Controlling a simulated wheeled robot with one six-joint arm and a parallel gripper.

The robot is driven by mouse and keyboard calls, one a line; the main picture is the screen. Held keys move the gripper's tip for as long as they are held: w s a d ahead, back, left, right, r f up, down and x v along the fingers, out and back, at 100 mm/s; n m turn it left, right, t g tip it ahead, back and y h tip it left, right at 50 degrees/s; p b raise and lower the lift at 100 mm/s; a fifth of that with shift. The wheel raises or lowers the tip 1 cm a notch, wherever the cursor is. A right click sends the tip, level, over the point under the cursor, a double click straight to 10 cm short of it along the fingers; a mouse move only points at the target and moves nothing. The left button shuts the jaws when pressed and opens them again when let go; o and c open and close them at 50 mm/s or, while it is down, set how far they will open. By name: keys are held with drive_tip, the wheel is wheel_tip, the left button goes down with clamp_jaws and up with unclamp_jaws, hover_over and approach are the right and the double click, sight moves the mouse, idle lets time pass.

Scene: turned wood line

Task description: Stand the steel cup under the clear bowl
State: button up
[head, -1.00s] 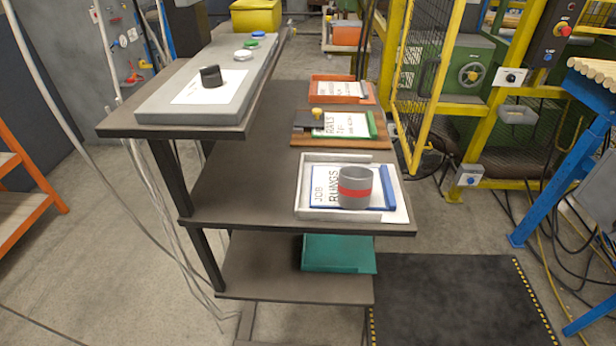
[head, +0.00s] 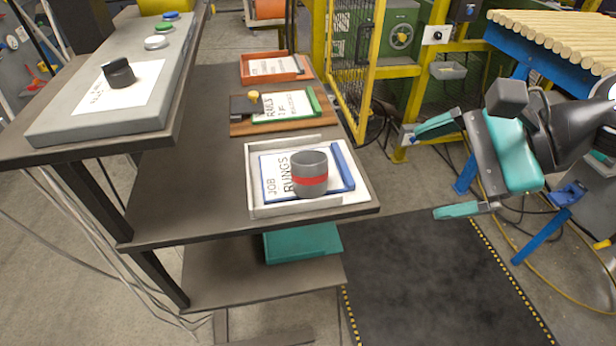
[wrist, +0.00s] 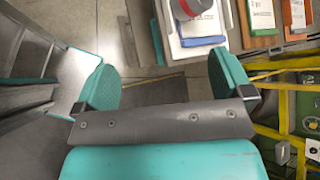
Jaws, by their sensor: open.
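The steel cup (head: 310,176), grey with a red band, stands upright on the "JOB RUNGS" sheet in a white tray (head: 253,205) on the middle shelf. Its lower part also shows at the top edge of the wrist view (wrist: 187,9). I cannot make out a clear bowl in either view. My gripper (head: 448,168) is open and empty, right of the shelf and apart from the cup. In the wrist view its two teal fingers (wrist: 165,78) are spread wide, with the cup beyond them.
Behind the tray lie a wooden board with a "RAILS" sheet (head: 288,104) and an orange tray (head: 268,82). The upper shelf overhangs at left, with a black cylinder (head: 119,72) and coloured discs. A yellow fence (head: 362,90) stands behind. The dark floor mat (head: 420,285) is clear.

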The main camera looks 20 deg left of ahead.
drive_tip(key=w+a+f+m+y, duration=0.25)
drive_tip(key=w+m, duration=0.25)
drive_tip(key=m, duration=0.4)
drive_tip(key=m+t+p, duration=0.1)
drive_tip(key=m+p, duration=0.1)
approach(326, 160)
drive_tip(key=shift+y, duration=0.35)
drive_tip(key=x, duration=0.7)
drive_tip(key=shift+w+f, duration=0.25)
drive_tip(key=shift+f, duration=0.05)
drive_tip(key=shift+s+p+x, duration=0.15)
drive_tip(key=shift+p+x, duration=0.45)
drive_tip(key=shift+x, duration=0.8)
drive_tip(key=shift+s+p+x, duration=0.15)
drive_tip(key=shift+p+x, duration=0.45)
drive_tip(key=shift+x, duration=0.75)
drive_tip(key=shift+f, duration=0.1)
drive_tip(key=c, duration=1.1)
